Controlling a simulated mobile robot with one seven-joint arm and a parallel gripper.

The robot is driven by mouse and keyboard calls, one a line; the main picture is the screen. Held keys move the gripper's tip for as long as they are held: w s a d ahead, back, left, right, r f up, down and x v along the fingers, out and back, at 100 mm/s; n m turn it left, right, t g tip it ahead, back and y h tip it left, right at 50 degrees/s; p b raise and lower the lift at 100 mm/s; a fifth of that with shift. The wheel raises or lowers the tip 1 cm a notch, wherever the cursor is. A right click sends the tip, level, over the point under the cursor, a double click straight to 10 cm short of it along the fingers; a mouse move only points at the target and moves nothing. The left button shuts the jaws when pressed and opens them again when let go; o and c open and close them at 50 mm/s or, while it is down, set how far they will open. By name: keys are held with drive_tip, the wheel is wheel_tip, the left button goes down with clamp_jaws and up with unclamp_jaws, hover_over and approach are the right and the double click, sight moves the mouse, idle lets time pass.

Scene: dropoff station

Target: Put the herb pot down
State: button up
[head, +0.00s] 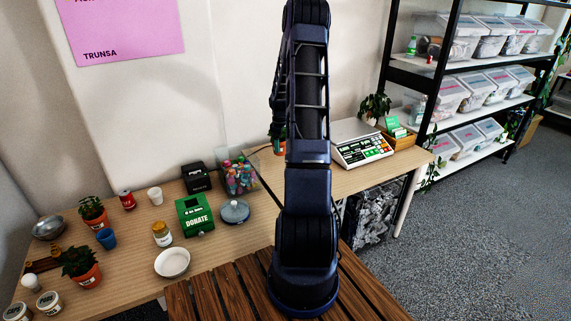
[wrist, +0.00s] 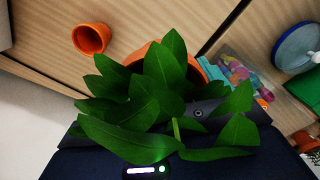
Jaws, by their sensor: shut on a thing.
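The herb pot (wrist: 203,70), an orange pot with broad dark green leaves (wrist: 155,95), fills the middle of the wrist view. My gripper (wrist: 190,112) is shut on it; the leaves cover most of the fingers. Wooden tabletop shows behind the pot, but I cannot tell whether its base touches it. In the head view my arm hides the gripper and nearly all of the pot; a small orange and green patch (head: 280,143) shows at the arm's left edge. The long wooden table (head: 128,240) runs along the wall.
A small orange pot (wrist: 91,38) stands near the held pot. A scale (head: 361,146) stands right. Two potted plants (head: 92,212) stand far left.

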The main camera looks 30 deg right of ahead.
wheel_tip(320, 180, down, 12)
drive_tip(key=shift+f, duration=0.1)
idle(0.5)
drive_tip(key=o, duration=1.1)
drive_tip(key=shift+f, duration=0.1)
drive_tip(key=shift+o, duration=0.2)
